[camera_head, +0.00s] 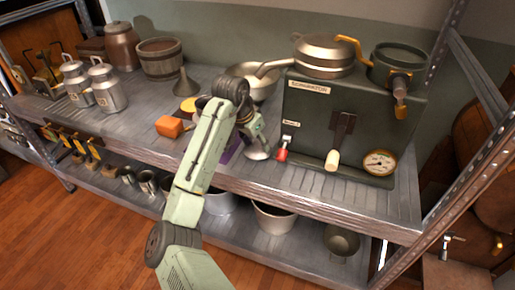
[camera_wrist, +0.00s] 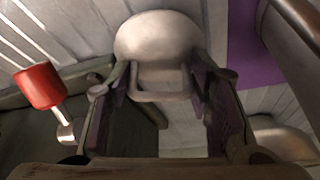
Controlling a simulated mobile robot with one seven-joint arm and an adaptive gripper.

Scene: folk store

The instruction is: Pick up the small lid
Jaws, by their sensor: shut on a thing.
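The small lid (camera_head: 257,153) is a pale grey metal dome near the front edge of the upper shelf, left of the green machine. My gripper (camera_head: 254,130) is directly above it, pointing down. In the wrist view the rounded lid (camera_wrist: 157,38) shows beyond the fingertips, with its narrower part between them. My gripper (camera_wrist: 161,82) is shut on this part. The head view does not clearly show whether the lid touches the shelf. My arm hides part of the shelf behind it.
The green machine (camera_head: 310,131) stands close on the right, its red-knobbed lever (camera_head: 282,154) beside my gripper; the red knob (camera_wrist: 38,85) is at left in the wrist view. A purple item (camera_head: 232,150) is left of the lid. A metal bowl (camera_head: 262,88) is behind. An orange block (camera_head: 170,126) lies farther left.

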